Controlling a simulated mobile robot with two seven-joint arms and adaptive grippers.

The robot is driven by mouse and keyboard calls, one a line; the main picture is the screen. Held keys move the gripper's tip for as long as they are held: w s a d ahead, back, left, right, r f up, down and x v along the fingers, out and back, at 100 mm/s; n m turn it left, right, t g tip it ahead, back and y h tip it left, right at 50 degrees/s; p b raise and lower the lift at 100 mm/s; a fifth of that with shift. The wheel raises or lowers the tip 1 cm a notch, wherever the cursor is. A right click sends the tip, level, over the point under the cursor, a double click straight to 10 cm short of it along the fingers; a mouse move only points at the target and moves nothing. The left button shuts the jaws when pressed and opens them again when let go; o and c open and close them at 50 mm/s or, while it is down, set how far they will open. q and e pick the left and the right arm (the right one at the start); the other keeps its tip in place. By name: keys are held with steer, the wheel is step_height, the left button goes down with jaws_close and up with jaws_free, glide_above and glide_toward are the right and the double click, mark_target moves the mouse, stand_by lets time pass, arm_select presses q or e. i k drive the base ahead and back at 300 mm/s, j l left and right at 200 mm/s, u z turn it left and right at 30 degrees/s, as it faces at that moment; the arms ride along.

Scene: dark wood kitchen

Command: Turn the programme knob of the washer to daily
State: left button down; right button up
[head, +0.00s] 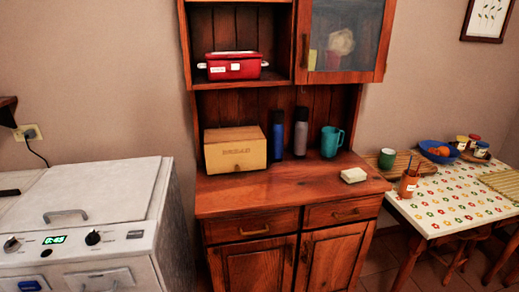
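The white washer (115,205) stands at the lower left of the head view, with a grey handle on its lid. Its front panel has a black knob (93,238) on the right and another dark knob (12,244) on the left. A lit green display (54,240) sits between them. The markings around the knobs are too small to read, so I cannot tell which setting either one points to. Neither of my grippers is in view.
A wooden cupboard (250,197) stands right of the washer, with a box (235,149), bottles and a turquoise jug (331,141) on it. A table (455,205) with a flowered top is at the right. The space above the washer is clear.

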mark_target(93, 238)
steer(key=u, duration=1.65)
